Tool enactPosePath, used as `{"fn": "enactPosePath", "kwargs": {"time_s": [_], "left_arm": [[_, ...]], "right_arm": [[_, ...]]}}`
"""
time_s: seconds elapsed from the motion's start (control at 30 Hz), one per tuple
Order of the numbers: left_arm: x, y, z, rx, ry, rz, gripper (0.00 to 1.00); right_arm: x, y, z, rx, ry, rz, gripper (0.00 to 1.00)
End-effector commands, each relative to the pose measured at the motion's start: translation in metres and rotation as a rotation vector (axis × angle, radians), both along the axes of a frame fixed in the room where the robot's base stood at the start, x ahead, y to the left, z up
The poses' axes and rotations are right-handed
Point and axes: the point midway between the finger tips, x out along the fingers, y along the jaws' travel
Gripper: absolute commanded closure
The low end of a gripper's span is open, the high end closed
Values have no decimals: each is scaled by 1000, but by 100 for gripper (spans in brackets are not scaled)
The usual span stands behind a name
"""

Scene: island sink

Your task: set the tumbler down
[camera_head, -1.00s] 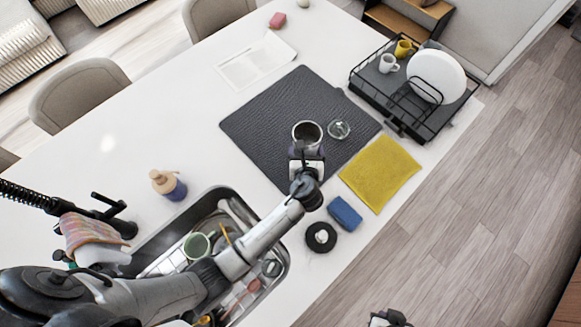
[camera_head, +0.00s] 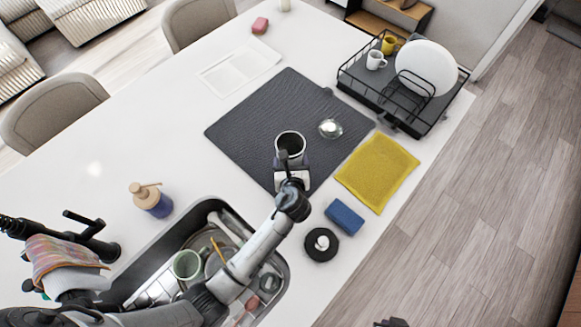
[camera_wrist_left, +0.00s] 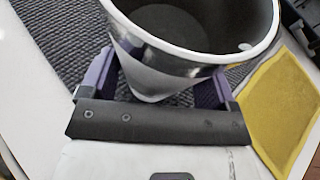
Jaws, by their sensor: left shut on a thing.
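The tumbler (camera_head: 290,144) is a dark metal cup with a pale rim, open end up, over the front part of the dark grey drying mat (camera_head: 265,112). My left gripper (camera_head: 291,166) is shut on it from the sink side. In the left wrist view the tumbler (camera_wrist_left: 185,50) sits between the purple-sided fingers (camera_wrist_left: 165,85), close and slightly tilted in the picture. I cannot tell whether its base touches the mat. My right gripper (camera_head: 390,323) shows only as a dark bit at the bottom edge, and its jaws cannot be made out.
A small shiny lid-like item (camera_head: 330,128) lies on the mat, right of the tumbler. A yellow cloth (camera_head: 377,171), blue sponge (camera_head: 345,217) and black round item (camera_head: 321,245) lie nearby. A dish rack (camera_head: 425,117) stands back right. The mat's left part is clear.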

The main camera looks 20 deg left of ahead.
Motion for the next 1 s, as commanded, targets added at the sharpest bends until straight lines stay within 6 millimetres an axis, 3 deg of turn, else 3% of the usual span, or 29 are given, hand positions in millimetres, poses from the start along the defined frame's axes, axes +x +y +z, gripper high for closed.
{"fn": "enactPosePath", "kwargs": {"time_s": [0.5, 0.53, 0.7, 1.0], "left_arm": [[0, 0, -5, 0, -1, 0, 50], [0, 0, -6, 0, 1, 0, 16], [0, 0, -6, 0, 1, 0, 0], [-1, 0, -1, -1, 0, 0, 0]], "right_arm": [[0, 3, -3, 10, -1, -6, 100], [0, 3, -3, 10, -1, -6, 100], [0, 3, -3, 10, -1, -6, 100], [0, 1, -3, 4, -1, -2, 100]]}}
